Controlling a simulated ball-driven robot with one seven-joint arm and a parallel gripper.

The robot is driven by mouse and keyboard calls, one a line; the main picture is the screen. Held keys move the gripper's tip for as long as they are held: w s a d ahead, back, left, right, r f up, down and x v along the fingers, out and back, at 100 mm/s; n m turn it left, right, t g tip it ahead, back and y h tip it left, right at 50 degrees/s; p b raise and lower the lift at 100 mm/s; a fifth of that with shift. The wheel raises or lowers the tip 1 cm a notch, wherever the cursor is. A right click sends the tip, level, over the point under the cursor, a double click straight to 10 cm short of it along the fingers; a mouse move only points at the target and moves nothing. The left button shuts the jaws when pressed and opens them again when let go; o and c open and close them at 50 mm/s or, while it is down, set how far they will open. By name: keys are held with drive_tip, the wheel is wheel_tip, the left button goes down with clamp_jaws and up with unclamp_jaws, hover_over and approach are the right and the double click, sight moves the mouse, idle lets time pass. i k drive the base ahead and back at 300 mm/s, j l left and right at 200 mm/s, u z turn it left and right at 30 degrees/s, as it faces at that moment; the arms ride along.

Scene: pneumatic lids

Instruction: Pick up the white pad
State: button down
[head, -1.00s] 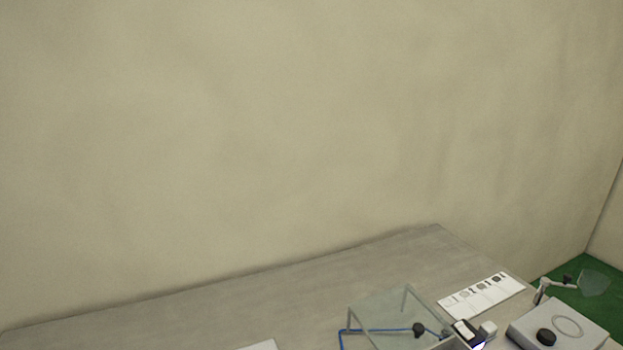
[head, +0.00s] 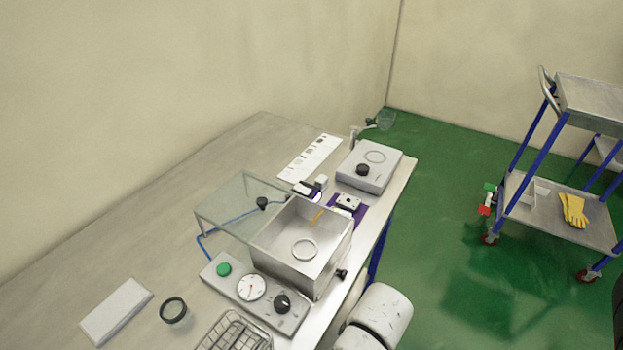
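A flat, pale rectangular slab (head: 116,311) lies on the left front part of the bench in the head view. It looks like the white pad, though I cannot be sure. Nothing touches it. White rounded links of my arm show at the bottom, right of the bench edge. My gripper is not in view, so its state is hidden.
On the grey bench (head: 160,220) stand an open metal box (head: 330,262) with a clear lid (head: 240,203), a gauge panel (head: 250,288), a dark round cup (head: 174,310), a wire basket (head: 236,333) and a grey device (head: 370,165). A blue-framed cart (head: 560,215) stands right on green floor.

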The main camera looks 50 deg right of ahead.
sight(321, 182)
drive_tip(key=l+z, duration=0.1)
drive_tip(key=z, duration=0.75)
